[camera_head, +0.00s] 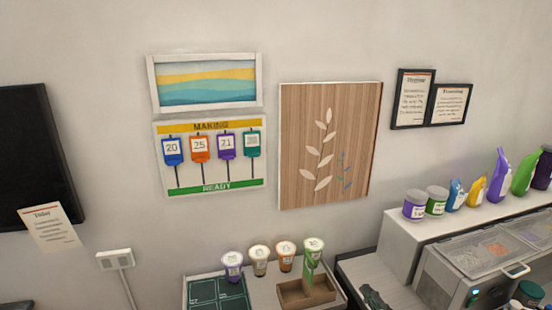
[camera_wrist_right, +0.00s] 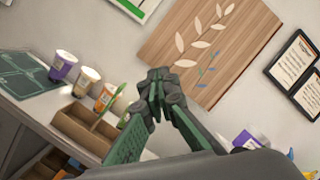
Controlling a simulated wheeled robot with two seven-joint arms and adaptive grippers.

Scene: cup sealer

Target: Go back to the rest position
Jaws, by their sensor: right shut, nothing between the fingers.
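My right gripper (camera_head: 373,297) shows at the bottom edge of the head view, to the right of the wooden divided box (camera_head: 305,291). In the right wrist view its fingertips (camera_wrist_right: 157,86) meet, with nothing held between them. The fingers are raised in front of the wall, with the wooden box (camera_wrist_right: 88,128) to their left. My left gripper is not in view.
Several lidded cups (camera_head: 286,256) stand behind the box, beside a dark green sectioned mat (camera_head: 217,293). At right, a counter with clear-lidded bins (camera_head: 470,256) has jars and bottles (camera_head: 475,192) on a ledge. The wall holds pictures and a sign board (camera_head: 210,155).

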